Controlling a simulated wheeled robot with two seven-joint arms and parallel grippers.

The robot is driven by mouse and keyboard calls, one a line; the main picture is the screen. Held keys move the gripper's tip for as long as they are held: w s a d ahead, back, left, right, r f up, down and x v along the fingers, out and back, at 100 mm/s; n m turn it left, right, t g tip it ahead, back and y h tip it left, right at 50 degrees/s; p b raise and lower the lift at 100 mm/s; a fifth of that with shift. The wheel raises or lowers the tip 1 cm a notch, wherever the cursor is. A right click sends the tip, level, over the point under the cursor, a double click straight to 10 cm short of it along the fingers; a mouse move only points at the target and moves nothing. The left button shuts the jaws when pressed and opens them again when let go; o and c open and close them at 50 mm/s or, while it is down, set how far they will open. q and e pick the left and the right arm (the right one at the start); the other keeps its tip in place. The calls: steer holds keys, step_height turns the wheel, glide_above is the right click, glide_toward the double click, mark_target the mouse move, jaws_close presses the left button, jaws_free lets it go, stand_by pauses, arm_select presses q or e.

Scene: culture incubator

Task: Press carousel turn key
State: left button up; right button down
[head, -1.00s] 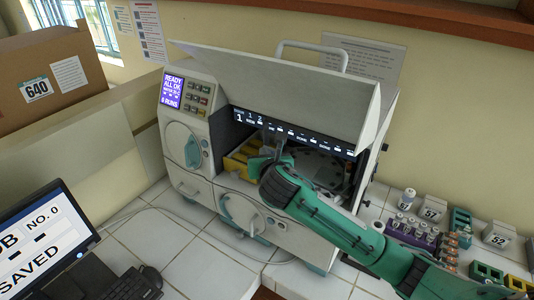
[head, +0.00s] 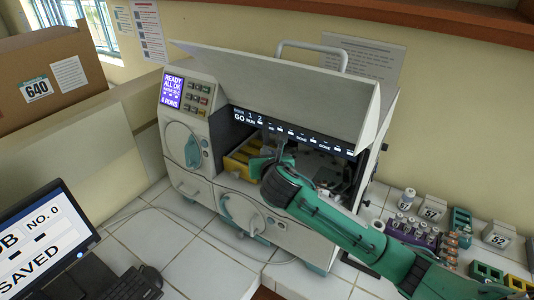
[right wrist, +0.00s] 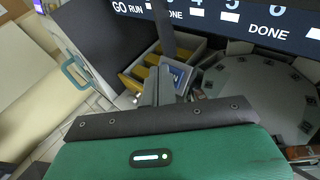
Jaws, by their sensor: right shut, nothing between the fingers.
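The incubator (head: 345,110) is a pale box with its lid raised. Inside, the grey carousel disc (right wrist: 262,95) shows to the right of my gripper in the right wrist view. My right gripper (head: 278,150) reaches through the front opening. In the right wrist view its fingers (right wrist: 163,78) are shut and empty, pointing towards a small blue-faced part (right wrist: 181,72) beside the yellow blocks. I cannot tell whether they touch it, or whether it is the turn key. The display strip (head: 290,132) reads GO at its left end. My left gripper is not in view.
A tray with yellow blocks (head: 236,163) lies left of my gripper inside the incubator. Vials in a purple rack (head: 408,234) stand at right. A laptop (head: 40,240) stands at lower left.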

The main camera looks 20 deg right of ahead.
steer(key=shift+s+a+r, duration=0.3)
steer(key=shift+a+r, duration=0.1)
steer(key=shift+r, duration=0.1)
steer(key=shift+s+a+r, duration=0.55)
steer(key=shift+a+r, duration=0.15)
steer(key=shift+r, duration=0.2)
steer(key=shift+s+a+r, duration=0.55)
steer(key=shift+a+r, duration=0.15)
steer(key=shift+r, duration=0.15)
